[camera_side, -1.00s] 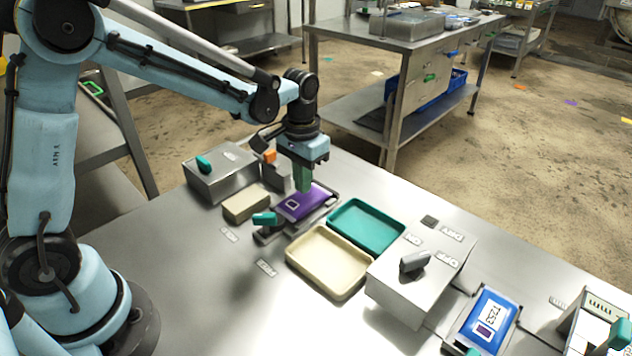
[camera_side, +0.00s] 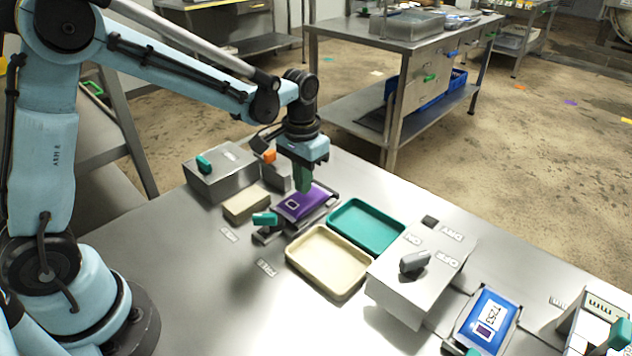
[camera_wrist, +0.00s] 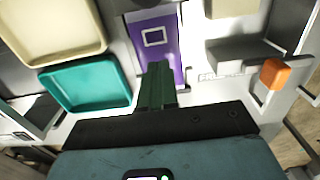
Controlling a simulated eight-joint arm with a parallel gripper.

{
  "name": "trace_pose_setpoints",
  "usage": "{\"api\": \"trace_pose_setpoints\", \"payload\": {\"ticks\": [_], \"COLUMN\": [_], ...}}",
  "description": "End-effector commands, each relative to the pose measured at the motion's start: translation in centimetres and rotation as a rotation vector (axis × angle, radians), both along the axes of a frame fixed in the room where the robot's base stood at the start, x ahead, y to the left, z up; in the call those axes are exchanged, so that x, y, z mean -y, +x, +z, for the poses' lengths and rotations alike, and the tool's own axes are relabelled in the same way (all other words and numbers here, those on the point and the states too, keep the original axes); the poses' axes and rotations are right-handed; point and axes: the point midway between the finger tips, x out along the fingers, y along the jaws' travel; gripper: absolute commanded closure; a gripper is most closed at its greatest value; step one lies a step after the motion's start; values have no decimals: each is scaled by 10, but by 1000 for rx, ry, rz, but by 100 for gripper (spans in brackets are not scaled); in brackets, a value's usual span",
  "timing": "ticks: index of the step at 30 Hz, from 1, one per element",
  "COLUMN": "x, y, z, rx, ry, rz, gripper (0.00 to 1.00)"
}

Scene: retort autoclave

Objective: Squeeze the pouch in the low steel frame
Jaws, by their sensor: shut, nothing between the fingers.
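The purple pouch (camera_side: 299,204) lies flat in the low steel frame (camera_side: 331,200) near the middle of the steel table. It has a pale square outline on its face. My gripper (camera_side: 303,188), with green fingers, is shut and empty, pointing down at the pouch's far end. In the wrist view the fingertips (camera_wrist: 158,68) overlap the purple pouch (camera_wrist: 154,38) and hide part of it. I cannot tell whether they touch it. A teal handle (camera_side: 265,219) stands at the frame's near end.
A teal tray (camera_side: 398,246) and a cream tray (camera_side: 293,263) sit right of the frame. A beige block (camera_side: 246,204) and a steel box (camera_side: 219,178) stand left. An orange knob (camera_side: 269,156) is behind.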

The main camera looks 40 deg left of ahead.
Motion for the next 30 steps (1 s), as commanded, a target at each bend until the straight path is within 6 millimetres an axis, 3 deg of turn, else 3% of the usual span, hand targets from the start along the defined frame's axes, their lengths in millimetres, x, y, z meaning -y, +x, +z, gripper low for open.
{"api": "trace_pose_setpoints", "payload": {"ticks": [30], "x": [0], "y": [0], "z": [-16], "rx": [0], "ry": [0], "rz": [0], "gripper": [100]}}
